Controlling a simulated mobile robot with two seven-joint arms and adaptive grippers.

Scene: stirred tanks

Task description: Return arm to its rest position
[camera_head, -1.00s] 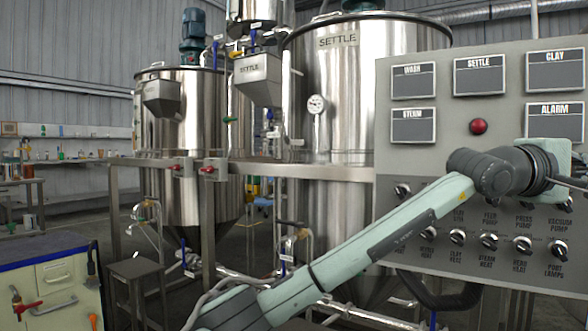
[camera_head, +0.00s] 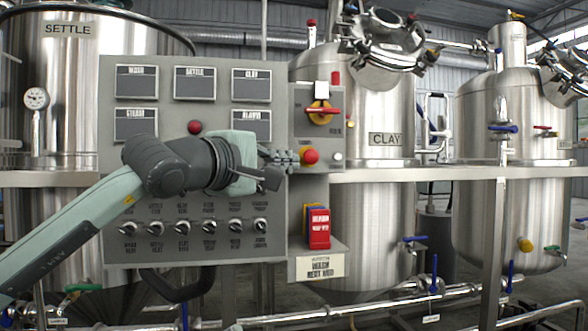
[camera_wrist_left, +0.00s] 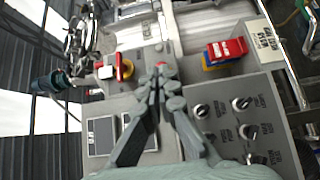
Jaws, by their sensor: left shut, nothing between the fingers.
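My left gripper (camera_head: 284,162) is in front of the right edge of the grey control panel (camera_head: 120,245), by the red push button (camera_head: 310,156). The arm reaches in from the lower left, and the grey-and-mint wrist covers part of the panel. In the left wrist view my gripper (camera_wrist_left: 158,78) has its dark fingers together at the tips, with nothing between them. The panel with its black knobs (camera_wrist_left: 241,103) lies behind the fingers. Whether the fingertips touch anything cannot be told. My right gripper is not in view.
A red-and-yellow rotary switch (camera_head: 321,112) sits above the red button. The steel CLAY tank (camera_head: 385,215) and another tank (camera_head: 480,220) stand to the right. A horizontal rail (camera_head: 420,174) crosses in front of them.

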